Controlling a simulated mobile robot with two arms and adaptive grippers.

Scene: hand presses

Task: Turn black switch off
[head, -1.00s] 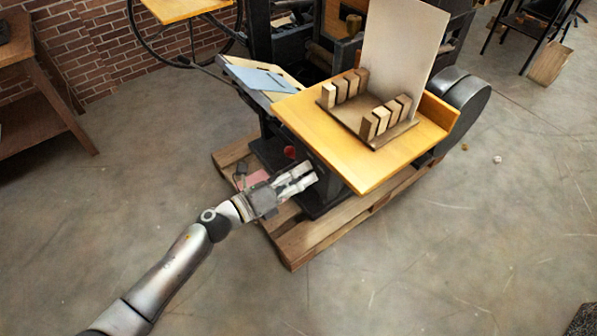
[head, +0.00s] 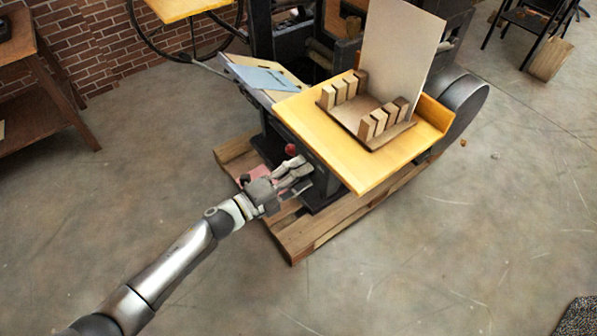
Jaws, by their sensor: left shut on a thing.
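My left gripper (head: 304,173) is at the side of the dark press (head: 323,184), just under the front-left edge of the yellow board. Its fingers point right and are shut on a small part there, which I take to be the black switch. The fingers hide the switch, so its position cannot be told. A red round knob (head: 290,149) on the press shows just above the fingers. My right gripper is not in view.
The yellow board (head: 350,172) overhangs close to my fingers and carries a wooden rack (head: 372,136) of blocks. The press stands on a wooden pallet (head: 300,240). A wooden table (head: 45,90) stands at the left. The concrete floor in front is clear.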

